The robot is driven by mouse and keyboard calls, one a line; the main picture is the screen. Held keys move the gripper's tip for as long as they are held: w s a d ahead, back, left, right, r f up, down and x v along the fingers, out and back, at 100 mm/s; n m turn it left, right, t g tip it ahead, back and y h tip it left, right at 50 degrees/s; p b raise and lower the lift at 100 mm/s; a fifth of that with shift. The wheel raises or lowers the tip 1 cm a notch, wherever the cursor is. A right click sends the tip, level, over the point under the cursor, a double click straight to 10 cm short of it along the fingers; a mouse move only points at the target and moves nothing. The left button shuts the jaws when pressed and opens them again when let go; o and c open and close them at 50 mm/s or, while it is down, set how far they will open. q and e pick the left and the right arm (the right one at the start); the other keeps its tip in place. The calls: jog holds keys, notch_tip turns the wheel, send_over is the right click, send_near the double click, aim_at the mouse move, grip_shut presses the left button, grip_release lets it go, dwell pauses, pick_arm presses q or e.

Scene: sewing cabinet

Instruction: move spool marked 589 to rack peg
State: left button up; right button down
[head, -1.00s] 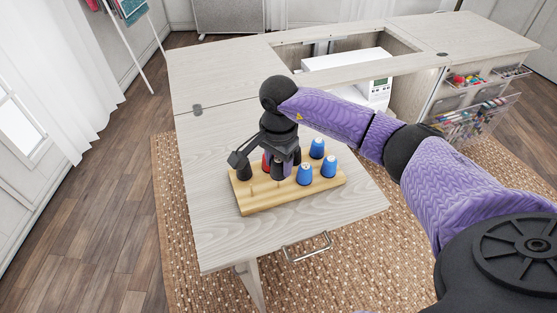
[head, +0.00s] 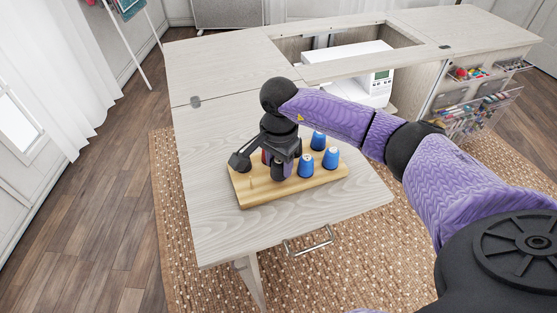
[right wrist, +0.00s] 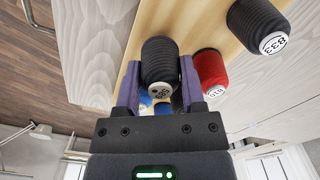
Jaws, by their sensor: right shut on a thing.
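A black spool (right wrist: 160,66) is between the two fingers of my right gripper (right wrist: 158,86). Its end label faces the right wrist camera and seems to read 589, partly blurred. In the head view my right gripper (head: 281,168) is low over the front middle of the wooden peg rack (head: 262,198), shut on this spool. The fingers hide much of the spool and the spot beneath it, so I cannot tell whether it sits on a peg. My left gripper is not in view.
A black spool marked 833 (right wrist: 258,24) and a red spool (right wrist: 211,72) stand beside the held one. Several blue spools (head: 306,165) stand on the rack's right part. The tabletop (head: 225,230) around the rack is clear. A white sewing machine (head: 372,83) is behind.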

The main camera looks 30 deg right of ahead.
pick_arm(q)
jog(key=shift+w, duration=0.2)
pick_arm(e)
jog(key=shift+c, duration=0.5)
grip_release()
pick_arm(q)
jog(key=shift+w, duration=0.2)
pick_arm(e)
notch_tip(320, 180, up, 4)
jog(key=shift+w+f+p, duration=0.1)
jog(key=shift+f+p, duration=0.1)
jog(key=shift+p, duration=0.55)
pick_arm(q)
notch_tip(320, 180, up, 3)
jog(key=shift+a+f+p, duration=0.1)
jog(key=shift+p, duration=0.7)
pick_arm(e)
notch_tip(320, 180, up, 6)
jog(key=shift+r, duration=0.2)
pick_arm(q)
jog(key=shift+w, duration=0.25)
